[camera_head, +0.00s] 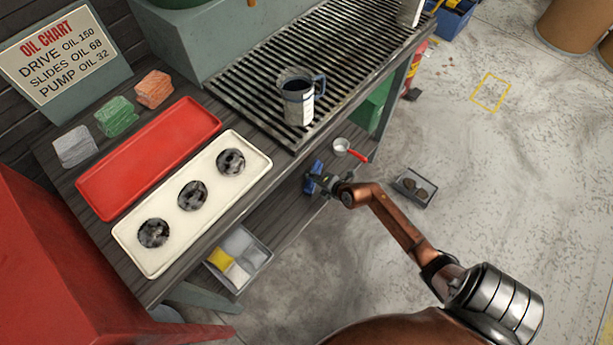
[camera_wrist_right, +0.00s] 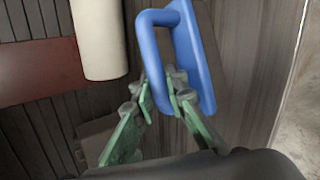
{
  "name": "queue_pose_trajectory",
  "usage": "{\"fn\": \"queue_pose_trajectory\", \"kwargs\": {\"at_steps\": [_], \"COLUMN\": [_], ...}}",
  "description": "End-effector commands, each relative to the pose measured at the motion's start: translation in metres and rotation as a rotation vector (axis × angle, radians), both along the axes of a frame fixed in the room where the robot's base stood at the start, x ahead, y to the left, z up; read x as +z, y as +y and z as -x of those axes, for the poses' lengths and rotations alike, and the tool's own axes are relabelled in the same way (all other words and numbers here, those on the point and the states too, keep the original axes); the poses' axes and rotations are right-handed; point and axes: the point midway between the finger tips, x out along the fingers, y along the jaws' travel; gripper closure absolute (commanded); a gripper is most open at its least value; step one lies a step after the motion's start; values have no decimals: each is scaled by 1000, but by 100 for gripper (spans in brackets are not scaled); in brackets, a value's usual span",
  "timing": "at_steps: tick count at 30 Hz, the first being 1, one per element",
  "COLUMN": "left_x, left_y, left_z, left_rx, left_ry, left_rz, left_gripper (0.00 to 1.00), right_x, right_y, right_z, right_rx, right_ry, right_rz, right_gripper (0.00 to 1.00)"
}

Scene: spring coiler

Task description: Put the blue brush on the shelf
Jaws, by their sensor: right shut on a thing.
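The blue brush (camera_head: 312,180) is at the edge of the lower shelf in the head view, small and partly covered by my right gripper (camera_head: 326,184). In the right wrist view the blue brush (camera_wrist_right: 196,55) has a flat blue block and a looped handle. The fingers of my right gripper (camera_wrist_right: 160,95) are shut on the lower part of the handle. The wooden lower shelf (camera_head: 262,222) runs under the bench. I cannot tell whether the brush touches the shelf boards. My left gripper is not in view.
A small red-handled pan (camera_head: 342,146) is beside the gripper. A grey bin (camera_head: 262,258) sits on the shelf's near end, and a tray (camera_head: 414,187) lies on the floor. The bench top overhangs the shelf.

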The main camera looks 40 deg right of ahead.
Motion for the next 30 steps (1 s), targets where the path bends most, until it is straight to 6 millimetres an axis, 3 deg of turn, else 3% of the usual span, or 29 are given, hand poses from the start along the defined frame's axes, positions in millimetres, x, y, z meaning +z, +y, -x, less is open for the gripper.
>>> {"fn": "queue_pose_trajectory", "kwargs": {"at_steps": [12,13,20,30], "left_x": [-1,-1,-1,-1], "left_y": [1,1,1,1], "left_z": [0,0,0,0], "left_rx": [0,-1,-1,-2], "left_ry": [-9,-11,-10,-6], "left_rz": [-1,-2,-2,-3], "left_gripper": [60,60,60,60], "right_x": [-2,-2,-2,2], "right_y": [0,0,0,0], "right_z": [0,0,0,1], "right_rx": [0,0,0,-1], "right_ry": [-2,-1,-1,-1], "right_rz": [0,0,0,0], "right_gripper": [100,86,70,70]}}
